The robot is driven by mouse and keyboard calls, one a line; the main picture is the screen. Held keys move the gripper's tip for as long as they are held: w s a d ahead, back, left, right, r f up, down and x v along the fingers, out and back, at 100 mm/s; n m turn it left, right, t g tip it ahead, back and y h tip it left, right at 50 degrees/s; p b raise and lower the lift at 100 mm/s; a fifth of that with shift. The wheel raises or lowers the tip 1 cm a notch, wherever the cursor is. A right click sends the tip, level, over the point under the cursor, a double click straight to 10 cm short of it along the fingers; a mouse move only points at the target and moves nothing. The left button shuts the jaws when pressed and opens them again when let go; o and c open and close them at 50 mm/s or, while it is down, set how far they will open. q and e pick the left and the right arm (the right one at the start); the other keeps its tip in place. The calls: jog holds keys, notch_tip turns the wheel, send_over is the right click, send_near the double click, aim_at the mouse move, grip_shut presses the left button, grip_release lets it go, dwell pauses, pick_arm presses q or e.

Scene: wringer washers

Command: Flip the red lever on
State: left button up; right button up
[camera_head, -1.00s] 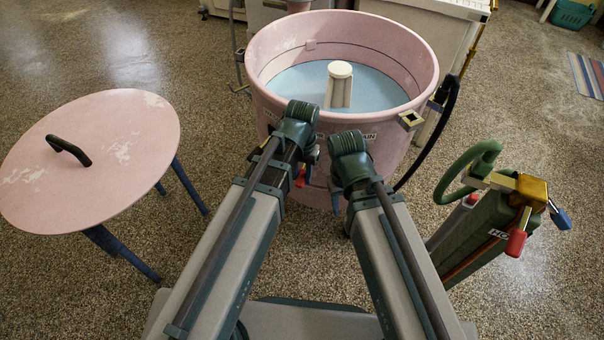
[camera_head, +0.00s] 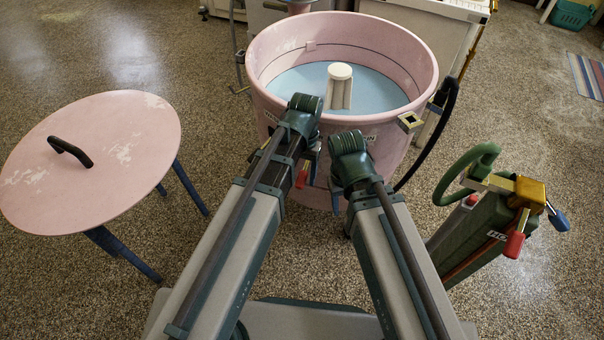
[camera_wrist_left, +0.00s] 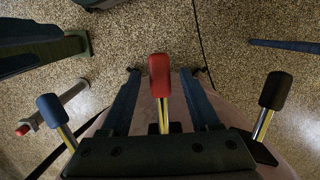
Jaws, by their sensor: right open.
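The red lever (camera_wrist_left: 159,75) has a gold stem and stands out from the pink washer tub (camera_head: 345,45). In the left wrist view it is between the two spread fingers of my left gripper (camera_wrist_left: 160,73), with a gap on each side. In the head view the red lever (camera_head: 302,177) shows low on the tub's front, partly covered by my left arm. My left gripper (camera_head: 313,165) is mostly hidden by its wrist there. My right gripper (camera_head: 336,200) is open below its wrist, largely hidden, in front of the tub.
A blue lever (camera_wrist_left: 49,110) and a black lever (camera_wrist_left: 275,90) flank the red one. A green post (camera_head: 490,225) with its own red and blue handles stands right. A round pink lid table (camera_head: 90,160) stands left. A black hose (camera_head: 440,125) hangs beside the tub.

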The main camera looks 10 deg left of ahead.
aim_at(304, 170)
pick_arm(q)
jog(key=shift+r, duration=0.15)
notch_tip(304, 170, up, 14)
jog(key=w+p, duration=0.1)
jog(key=p, duration=1.2)
jog(key=shift+w+d+f+p, duration=0.2)
jog(key=shift+w+f+p, duration=0.05)
jog(key=shift+w+p, duration=0.1)
jog(key=s+r+m+t+p, duration=0.1)
jog(key=s+r+p, duration=0.9)
jog(key=r+p, duration=0.1)
jog(key=shift+r+y, duration=0.2)
jog(key=shift+y, duration=0.2)
jog(key=shift+s, duration=0.1)
